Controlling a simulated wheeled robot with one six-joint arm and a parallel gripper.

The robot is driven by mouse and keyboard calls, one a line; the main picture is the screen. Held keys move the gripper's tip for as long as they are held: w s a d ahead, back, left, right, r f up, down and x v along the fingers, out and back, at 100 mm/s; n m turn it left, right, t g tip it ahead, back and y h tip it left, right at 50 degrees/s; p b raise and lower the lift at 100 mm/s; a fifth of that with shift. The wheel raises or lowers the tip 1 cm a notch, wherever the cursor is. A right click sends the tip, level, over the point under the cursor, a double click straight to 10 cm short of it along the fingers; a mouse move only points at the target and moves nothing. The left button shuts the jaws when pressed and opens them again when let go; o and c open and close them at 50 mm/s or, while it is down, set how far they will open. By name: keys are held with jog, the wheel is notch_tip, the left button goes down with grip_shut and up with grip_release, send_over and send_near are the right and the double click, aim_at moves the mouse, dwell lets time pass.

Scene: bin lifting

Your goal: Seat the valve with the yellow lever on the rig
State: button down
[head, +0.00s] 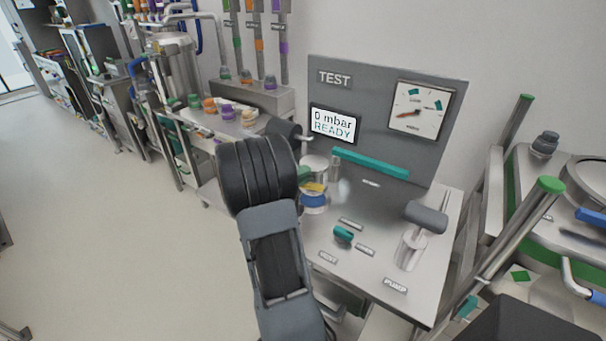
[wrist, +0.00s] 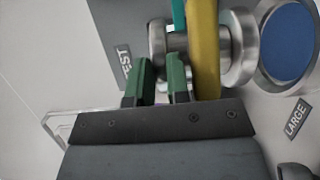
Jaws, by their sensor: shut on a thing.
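The valve is a silver flanged piece with a yellow lever (wrist: 205,50). In the wrist view its metal body (wrist: 238,48) lies between and just beyond the green fingertips of my gripper (wrist: 160,80), which is shut on it. In the head view the yellow lever (head: 313,187) shows just right of my dark wrist, and my arm hides much of the valve. The rig is a steel bench (head: 385,265) with a grey TEST panel (head: 365,85). A blue round port (wrist: 287,42) by the LARGE label is close beside the valve; the gap between them is unclear.
The screen (head: 333,124) reads 0 mbar READY, beside a dial gauge (head: 418,108). A teal bar (head: 370,163) crosses the panel's foot. A teal knob (head: 343,235) and a pump handle (head: 426,216) stand on the bench. Floor at left is clear.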

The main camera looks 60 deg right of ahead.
aim_at(303, 188)
jog(key=shift+a+f+p, duration=0.1)
jog(key=shift+f+p, duration=0.1)
jog(key=shift+p, duration=0.15)
dwell(0.5)
jog(key=shift+f+b, duration=0.55)
jog(key=shift+f, duration=1.55)
dwell(1.3)
dwell(0.3)
jog(key=c, duration=1)
grip_release()
jog(key=shift+f, duration=0.15)
jog(key=shift+c, duration=0.3)
jog(key=shift+o, duration=1.1)
jog(key=shift+a, duration=0.1)
jog(key=shift+s+f, duration=0.1)
jog(key=shift+c, duration=0.2)
